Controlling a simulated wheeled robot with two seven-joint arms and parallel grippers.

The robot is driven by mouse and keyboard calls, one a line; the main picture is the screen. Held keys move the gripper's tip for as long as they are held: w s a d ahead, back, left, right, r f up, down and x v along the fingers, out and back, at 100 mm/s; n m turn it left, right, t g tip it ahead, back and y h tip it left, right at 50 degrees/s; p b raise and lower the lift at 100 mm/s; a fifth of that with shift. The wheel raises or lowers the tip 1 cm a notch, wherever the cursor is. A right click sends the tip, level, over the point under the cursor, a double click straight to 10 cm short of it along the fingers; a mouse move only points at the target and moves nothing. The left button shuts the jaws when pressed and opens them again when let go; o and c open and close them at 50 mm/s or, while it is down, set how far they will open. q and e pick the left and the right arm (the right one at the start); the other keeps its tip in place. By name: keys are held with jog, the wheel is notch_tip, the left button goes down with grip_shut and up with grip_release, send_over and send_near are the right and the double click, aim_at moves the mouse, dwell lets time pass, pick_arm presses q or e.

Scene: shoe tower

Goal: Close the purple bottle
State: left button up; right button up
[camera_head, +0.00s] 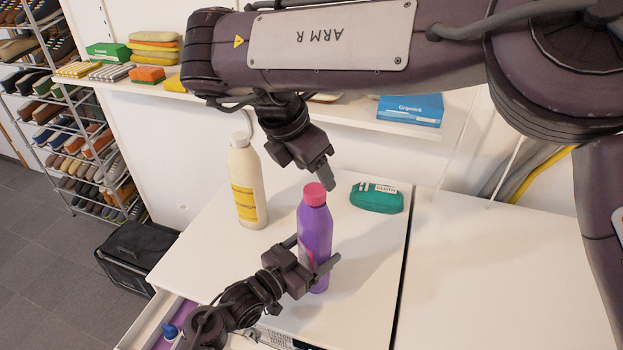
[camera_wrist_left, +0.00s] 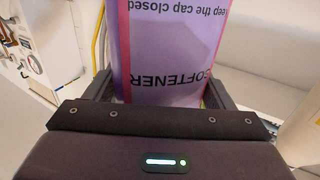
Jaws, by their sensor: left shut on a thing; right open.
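The purple bottle (camera_head: 315,232) stands upright on the white table. A pink cap (camera_head: 314,193) sits on its top; I cannot tell how tightly. My left gripper (camera_head: 318,265) is shut around the lower body of the bottle. The left wrist view shows the bottle's label (camera_wrist_left: 170,50) upside down between the two fingers (camera_wrist_left: 160,95). My right gripper (camera_head: 326,184) is open and hangs just above and beside the cap, pointing down. Its fingers overlap in the head view, so I cannot tell if they touch the cap.
A cream bottle (camera_head: 243,185) with a yellow label stands at the left. A green pack (camera_head: 377,198) lies to the right of the purple bottle. A shelf (camera_head: 350,117) with a blue box (camera_head: 411,108) runs behind. The right part of the table (camera_head: 500,270) is clear.

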aim_at(315, 190)
jog(key=shift+r, duration=0.35)
jog(key=shift+c, duration=0.3)
jog(key=n, duration=0.5)
jog(key=shift+w+r+g+y, duration=0.15)
jog(key=shift+w+g+y, duration=0.15)
jog(key=shift+y, duration=0.1)
jog(key=n, duration=0.4)
jog(key=n+y, duration=0.1)
jog(key=n, duration=0.1)
jog(key=shift+r+n+g, duration=0.3)
jog(key=shift+n+g, duration=0.1)
jog(key=n, duration=0.4)
jog(key=r+n+y, duration=0.1)
jog(key=n, duration=0.1)
jog(key=shift+d+n+g, duration=0.1)
jog(key=shift+n+g, duration=0.2)
jog(key=shift+g, duration=0.1)
jog(key=n, duration=0.4)
jog(key=r+n, duration=0.1)
jog(key=n, duration=0.1)
jog(key=shift+d+g+y, duration=0.2)
jog(key=shift+g+y, duration=0.2)
jog(key=shift+f, duration=0.15)
jog(key=shift+f, duration=3.9)
